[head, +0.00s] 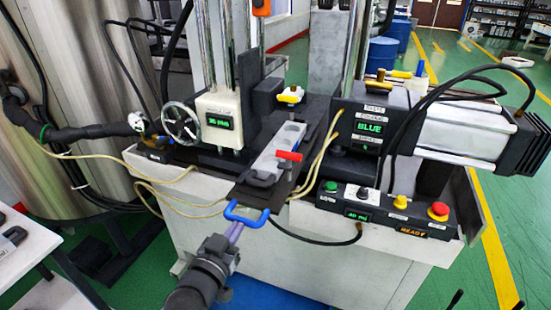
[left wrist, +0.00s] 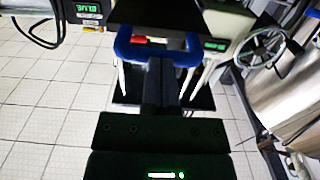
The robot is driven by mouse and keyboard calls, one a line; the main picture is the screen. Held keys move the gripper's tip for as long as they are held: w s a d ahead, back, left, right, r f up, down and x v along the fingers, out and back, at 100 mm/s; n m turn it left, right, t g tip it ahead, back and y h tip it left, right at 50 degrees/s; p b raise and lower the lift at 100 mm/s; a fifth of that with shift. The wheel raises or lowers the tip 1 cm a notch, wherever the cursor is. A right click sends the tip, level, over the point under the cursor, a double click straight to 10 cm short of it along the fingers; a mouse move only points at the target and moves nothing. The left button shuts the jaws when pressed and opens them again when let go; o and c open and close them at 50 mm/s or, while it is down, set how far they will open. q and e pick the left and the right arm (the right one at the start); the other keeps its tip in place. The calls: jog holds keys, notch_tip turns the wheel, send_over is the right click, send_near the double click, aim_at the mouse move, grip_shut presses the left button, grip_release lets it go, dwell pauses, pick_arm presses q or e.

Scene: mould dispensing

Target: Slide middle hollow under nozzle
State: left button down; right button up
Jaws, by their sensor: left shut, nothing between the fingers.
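The grey mould (head: 276,152) lies on a dark slide plate (head: 250,194) on the machine bed, its row of hollows running away from me. A red handle (head: 289,156) sits across it. A yellow-topped part (head: 290,94) stands above its far end; I cannot tell whether it is the nozzle. The blue pull handle (head: 246,215) is at the plate's near end and also shows in the left wrist view (left wrist: 157,48). My left gripper (head: 236,232) is shut and empty, its fingertips at the blue handle. Two dark tips at the bottom right seem to be my right gripper (head: 487,302), spread apart.
A handwheel (head: 181,121) and a pressure unit (head: 220,121) stand left of the plate. A dispenser unit reading BLUE (head: 369,128) and a button panel (head: 386,210) are to the right. Yellow hoses (head: 318,157) run beside the plate. A steel tank (head: 85,90) stands far left.

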aim_at(250, 207)
pick_arm(q)
jog(key=shift+b+x, duration=0.8)
jog(key=shift+x, duration=0.75)
jog(key=b+x, duration=0.2)
jog(key=x, duration=0.1)
jog(key=shift+f, duration=0.2)
jog(key=shift+r, duration=0.1)
pick_arm(e)
jog(key=shift+g, duration=0.3)
jog(key=f, duration=0.1)
jog(key=s+d+f, duration=0.2)
jog(key=shift+f, duration=0.4)
pick_arm(q)
jog(key=shift+w+d+b, duration=0.15)
jog(key=shift+w+b, duration=0.15)
jog(key=shift+w, duration=0.2)
pick_arm(e)
jog(key=shift+w+a+f, duration=0.15)
jog(key=shift+w+f, duration=0.1)
jog(key=shift+f, duration=0.1)
pick_arm(q)
jog(key=shift+w+b, duration=0.4)
jog(key=shift+b, duration=0.05)
pick_arm(e)
jog(key=shift+s+a+f, duration=0.15)
jog(key=shift+s+f, duration=0.05)
jog(key=shift+f, duration=0.1)
